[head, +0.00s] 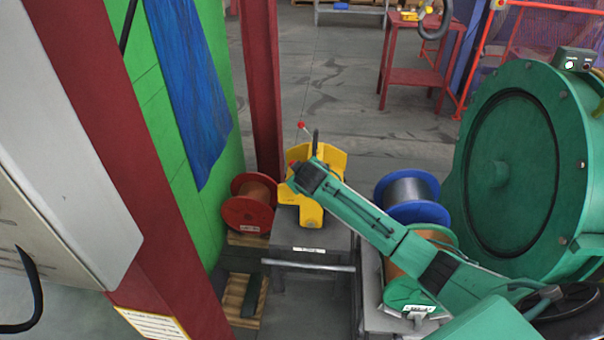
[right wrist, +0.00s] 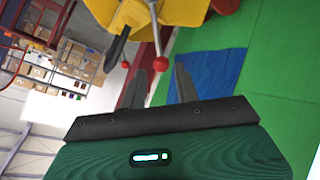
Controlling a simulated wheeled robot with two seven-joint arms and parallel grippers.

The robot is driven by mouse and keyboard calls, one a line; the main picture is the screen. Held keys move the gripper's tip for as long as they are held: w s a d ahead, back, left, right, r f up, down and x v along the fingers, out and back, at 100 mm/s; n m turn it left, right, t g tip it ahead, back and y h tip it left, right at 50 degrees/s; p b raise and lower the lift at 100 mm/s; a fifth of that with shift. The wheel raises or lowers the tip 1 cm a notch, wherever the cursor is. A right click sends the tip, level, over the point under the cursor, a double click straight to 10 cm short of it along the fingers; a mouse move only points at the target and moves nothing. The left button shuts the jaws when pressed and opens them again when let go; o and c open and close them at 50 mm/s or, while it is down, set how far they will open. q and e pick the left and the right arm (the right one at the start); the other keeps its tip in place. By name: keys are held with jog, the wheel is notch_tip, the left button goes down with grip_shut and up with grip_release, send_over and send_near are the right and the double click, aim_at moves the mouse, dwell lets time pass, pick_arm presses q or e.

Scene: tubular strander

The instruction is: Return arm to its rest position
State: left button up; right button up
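In the head view my green right arm reaches from the lower right to the yellow payoff stand (head: 331,160). My right gripper (head: 308,172) is at its near side, largely hidden by the wrist. In the right wrist view the two dark fingers of the gripper (right wrist: 160,86) are apart, with nothing held between them. A red ball (right wrist: 160,64) on a thin rod shows just beyond the fingertips; I cannot tell if they touch. A red ball (head: 301,124) also shows above the yellow stand in the head view. The yellow stand (right wrist: 185,12) fills the wrist view's top. My left gripper is out of view.
A red spool (head: 248,205), a blue-flanged spool (head: 408,197) and a green-flanged copper spool (head: 400,270) stand around the dark table (head: 310,245). A large green machine drum (head: 510,165) is at the right. A dark red post (head: 262,90) stands behind.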

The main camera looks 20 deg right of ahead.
jog(key=shift+s+a+r, duration=0.1)
jog(key=shift+s+r, duration=0.1)
jog(key=shift+s, duration=0.1)
jog(key=shift+f, duration=0.1)
